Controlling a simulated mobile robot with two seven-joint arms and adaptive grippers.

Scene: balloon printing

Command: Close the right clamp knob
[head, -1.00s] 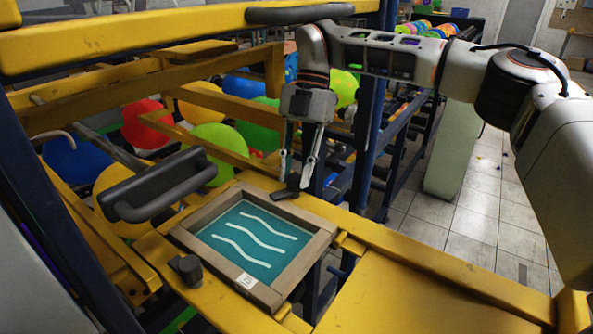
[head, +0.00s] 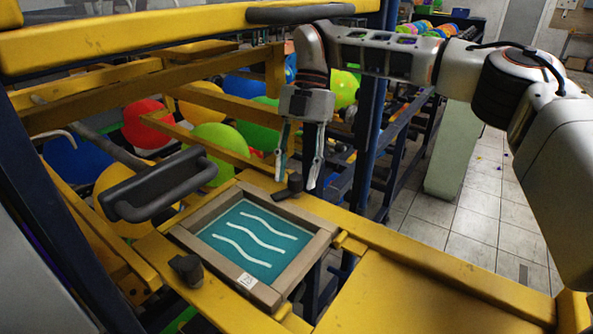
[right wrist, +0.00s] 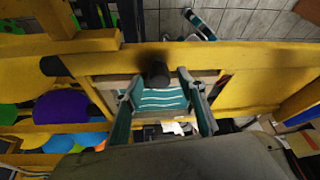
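The right clamp knob (head: 290,188) is a small black knob at the upper right side of the wooden screen frame (head: 320,240). It also shows in the right wrist view as a dark round knob (right wrist: 157,74), between the fingertips. My right gripper (head: 295,180) points down over the knob, its two fingers apart on either side. It is open and seems to hold nothing. In the right wrist view the open fingers (right wrist: 158,80) flank the knob; contact cannot be told. The left clamp knob (head: 186,268) is black and stands at the frame's opposite side. My left gripper is not in view.
The frame holds a teal screen (head: 235,250) with three white wavy lines and sits on a yellow beam (head: 430,265). A black handle (head: 160,185) stands left of it. Balloons (head: 210,145) lie behind yellow bars. Tiled floor (head: 470,200) is clear at right.

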